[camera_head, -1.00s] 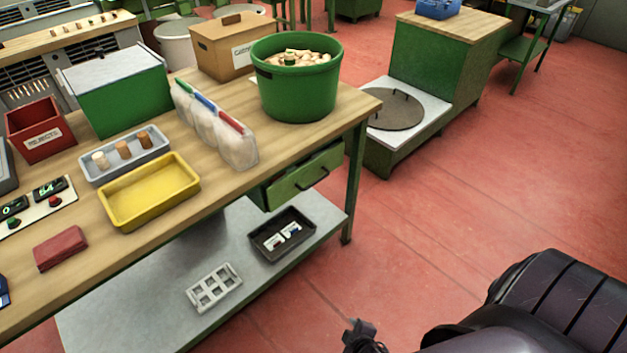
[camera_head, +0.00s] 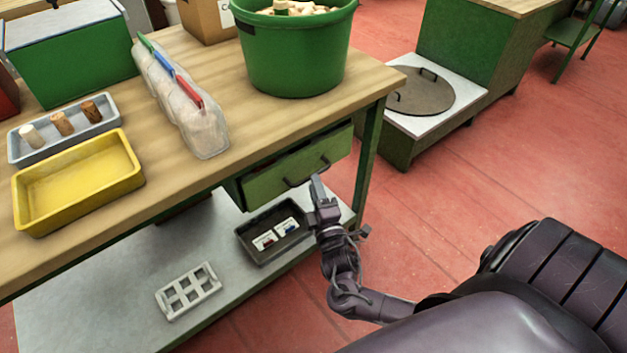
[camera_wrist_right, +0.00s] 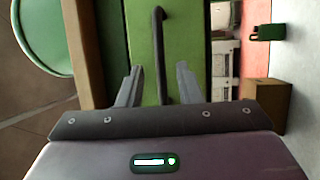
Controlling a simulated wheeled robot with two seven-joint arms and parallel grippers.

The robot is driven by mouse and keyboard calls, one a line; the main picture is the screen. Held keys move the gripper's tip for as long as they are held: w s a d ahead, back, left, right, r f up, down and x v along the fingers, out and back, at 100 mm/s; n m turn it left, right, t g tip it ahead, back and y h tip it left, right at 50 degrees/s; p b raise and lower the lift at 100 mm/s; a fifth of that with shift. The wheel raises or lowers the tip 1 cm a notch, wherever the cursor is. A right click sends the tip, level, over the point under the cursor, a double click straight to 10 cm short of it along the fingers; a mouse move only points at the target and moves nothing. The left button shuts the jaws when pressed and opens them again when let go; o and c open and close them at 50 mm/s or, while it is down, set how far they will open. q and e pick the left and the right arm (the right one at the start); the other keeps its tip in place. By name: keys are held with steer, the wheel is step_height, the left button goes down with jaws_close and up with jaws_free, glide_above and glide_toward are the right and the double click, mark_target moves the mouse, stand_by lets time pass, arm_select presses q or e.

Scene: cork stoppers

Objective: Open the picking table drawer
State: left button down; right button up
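The picking table (camera_head: 215,160) has a green drawer (camera_head: 262,187) under its right end, with a dark bar handle (camera_head: 291,183) on the front. I cannot tell whether the drawer stands fully closed or slightly out. My right gripper (camera_head: 319,188) is just in front of the drawer's handle. In the right wrist view the drawer front (camera_wrist_right: 183,40) fills the middle. There the fingers of my right gripper (camera_wrist_right: 159,80) are apart, one on each side of the handle (camera_wrist_right: 159,40), with gaps visible on both sides. My left gripper is out of view.
A green tub of corks (camera_head: 295,60), clear bags, a yellow tray (camera_head: 75,185) and a grey tray with stoppers stand on the tabletop. A black tray (camera_head: 262,252) and a grey rack (camera_head: 188,291) lie on the lower shelf. A table leg (camera_head: 369,150) stands right of the drawer.

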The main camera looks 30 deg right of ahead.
steer(key=shift+x, duration=1.2)
steer(key=shift+d, duration=0.1)
jaws_close()
